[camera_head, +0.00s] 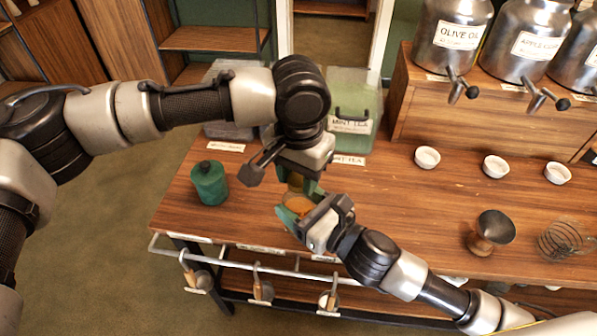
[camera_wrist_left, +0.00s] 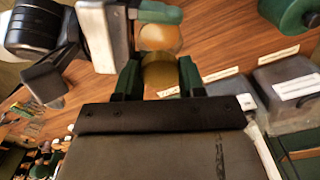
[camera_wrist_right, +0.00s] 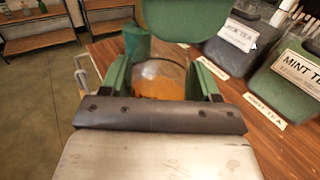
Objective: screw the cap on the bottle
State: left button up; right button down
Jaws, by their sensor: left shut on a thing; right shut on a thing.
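A clear bottle with orange contents (camera_wrist_right: 158,80) stands at the table's front edge. My right gripper (camera_head: 300,212) is shut around its body; the green fingers flank it in the right wrist view. A yellow-brown cap (camera_wrist_left: 159,73) sits between the fingers of my left gripper (camera_head: 298,184), which is shut on it from above. The cap is over the bottle in the head view, and the bottle (camera_wrist_left: 160,40) shows just beyond it in the left wrist view. My grippers hide the bottle's neck, so I cannot tell whether the cap touches it.
A green canister (camera_head: 209,184) stands to the left on the wooden table (camera_head: 400,205). Tea bins, one labelled mint tea (camera_head: 352,125), are behind. Steel dispensers (camera_head: 450,35) and small white bowls (camera_head: 427,157) are at right. Scoops hang from a front rail (camera_head: 230,260).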

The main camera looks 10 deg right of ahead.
pick_arm(q)
jog(key=m, duration=0.3)
jog(key=shift+m, duration=0.3)
jog(key=m, duration=0.4)
jog(key=shift+w+m, duration=0.1)
jog(key=shift+m, duration=0.3)
jog(key=o, duration=1.1)
notch_tip(320, 180, up, 12)
